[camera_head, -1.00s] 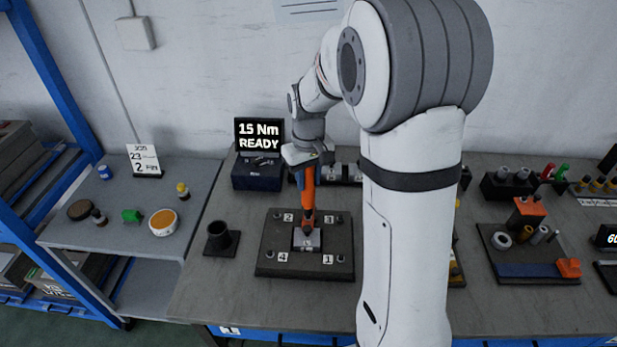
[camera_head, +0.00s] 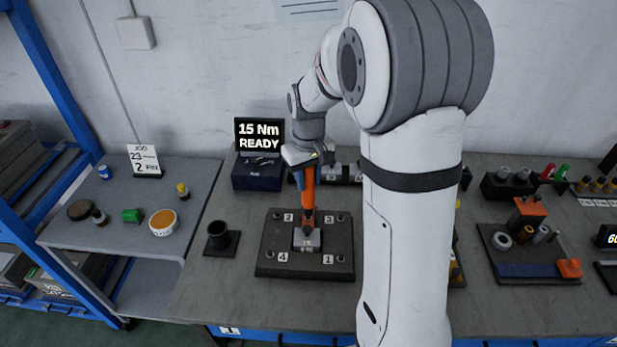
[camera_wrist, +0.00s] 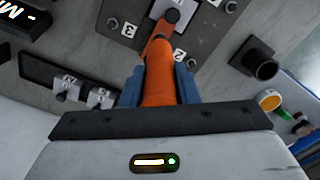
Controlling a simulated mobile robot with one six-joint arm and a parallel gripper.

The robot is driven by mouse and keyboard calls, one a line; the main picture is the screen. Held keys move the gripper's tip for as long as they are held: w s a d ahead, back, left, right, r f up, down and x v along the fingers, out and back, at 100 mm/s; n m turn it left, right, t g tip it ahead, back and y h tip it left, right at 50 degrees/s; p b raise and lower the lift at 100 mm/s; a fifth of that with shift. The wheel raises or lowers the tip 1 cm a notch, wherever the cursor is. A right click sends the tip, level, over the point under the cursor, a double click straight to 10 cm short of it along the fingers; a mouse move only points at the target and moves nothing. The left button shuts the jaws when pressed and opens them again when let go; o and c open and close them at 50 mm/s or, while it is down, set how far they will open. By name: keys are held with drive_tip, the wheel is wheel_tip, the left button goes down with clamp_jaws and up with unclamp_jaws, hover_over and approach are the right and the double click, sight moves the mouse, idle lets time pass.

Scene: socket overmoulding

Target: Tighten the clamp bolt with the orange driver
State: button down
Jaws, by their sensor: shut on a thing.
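My gripper (camera_head: 303,163) is shut on the orange driver (camera_head: 308,195), which hangs steeply downward over the dark clamp plate (camera_head: 275,257). In the wrist view the orange driver (camera_wrist: 158,78) sits between the blue fingers of my gripper (camera_wrist: 159,85). The driver's dark tip is over the light metal block (camera_head: 306,240) at the plate's middle. I cannot tell if the tip touches the bolt there. Bolts sit at the plate's corners beside labels 1 (camera_head: 328,259), 2 (camera_head: 288,217), 3 (camera_head: 329,219) and 4 (camera_head: 283,257).
A torque display (camera_head: 259,136) behind the plate reads "15 Nm READY". A black cup holder (camera_head: 219,238) stands left of the plate. A tray with an orange-topped fixture (camera_head: 527,211) is at right. A side table with a round orange-filled dish (camera_head: 163,222) is at left.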

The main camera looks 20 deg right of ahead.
drive_tip(key=shift+s+f+b, duration=0.1)
drive_tip(key=shift+f+b, duration=0.85)
drive_tip(key=shift+f, duration=0.35)
idle(2.0)
drive_tip(key=shift+r, duration=0.1)
drive_tip(key=shift+r+p, duration=1.8)
drive_tip(key=shift+r, duration=0.7)
